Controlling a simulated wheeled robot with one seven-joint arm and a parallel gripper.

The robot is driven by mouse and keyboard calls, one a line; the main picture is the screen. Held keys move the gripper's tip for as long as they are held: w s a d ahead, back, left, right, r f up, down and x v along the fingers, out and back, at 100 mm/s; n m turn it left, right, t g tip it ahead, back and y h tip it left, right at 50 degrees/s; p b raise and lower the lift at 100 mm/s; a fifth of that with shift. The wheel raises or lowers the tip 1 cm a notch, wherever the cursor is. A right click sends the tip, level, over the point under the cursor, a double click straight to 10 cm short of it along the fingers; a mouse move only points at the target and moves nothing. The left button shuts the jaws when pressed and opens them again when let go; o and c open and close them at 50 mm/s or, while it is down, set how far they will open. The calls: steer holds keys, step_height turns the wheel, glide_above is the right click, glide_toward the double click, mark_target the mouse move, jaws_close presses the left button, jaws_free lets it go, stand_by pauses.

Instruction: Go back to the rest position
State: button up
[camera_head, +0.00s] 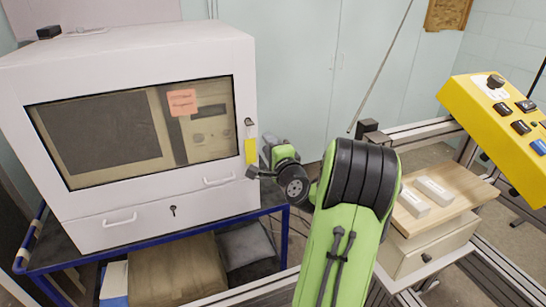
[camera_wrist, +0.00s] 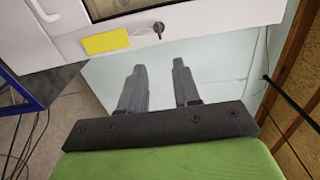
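My gripper (camera_wrist: 159,70) is open in the wrist view. Its two dark fingers stand apart with nothing between them; only pale wall or locker surface shows behind. In the head view my green and black arm rises from the bottom centre and bends left. Its end is by the right front edge of a white cabinet (camera_head: 140,205), near a yellow label (camera_head: 251,151). The head view does not show clearly whether it touches the cabinet. In the wrist view the label (camera_wrist: 106,42) and a keyed lock (camera_wrist: 158,28) are above the fingers.
The cabinet stands on a blue-framed cart (camera_head: 270,212) with boxes below. At right, a wooden board (camera_head: 465,192) bears two pale blocks (camera_head: 434,190) above a drawer unit. A yellow control box (camera_head: 478,110) is at upper right. A thin rod (camera_head: 380,66) slants behind my arm.

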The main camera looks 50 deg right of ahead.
steer(key=v, duration=0.3)
stand_by(0.5)
steer(key=w+a+n+g+y, duration=0.2)
steer(key=a+n+y, duration=0.2)
steer(key=a+n, duration=0.55)
steer(key=w+a+n+g+y, duration=0.2)
steer(key=a+n+y, duration=0.3)
steer(key=a, duration=1)
steer(key=s+a+n+g+p, duration=0.2)
steer(key=s+a+n+g, duration=0.1)
steer(key=s+a+n, duration=0.45)
steer(key=s+a+f+n+g, duration=0.1)
steer(key=s+a+n+g, duration=0.1)
steer(key=s, duration=1.1)
steer(key=shift+s+a+f+g, duration=0.35)
steer(key=shift+s+a+g, duration=0.05)
steer(key=shift+a+g, duration=0.2)
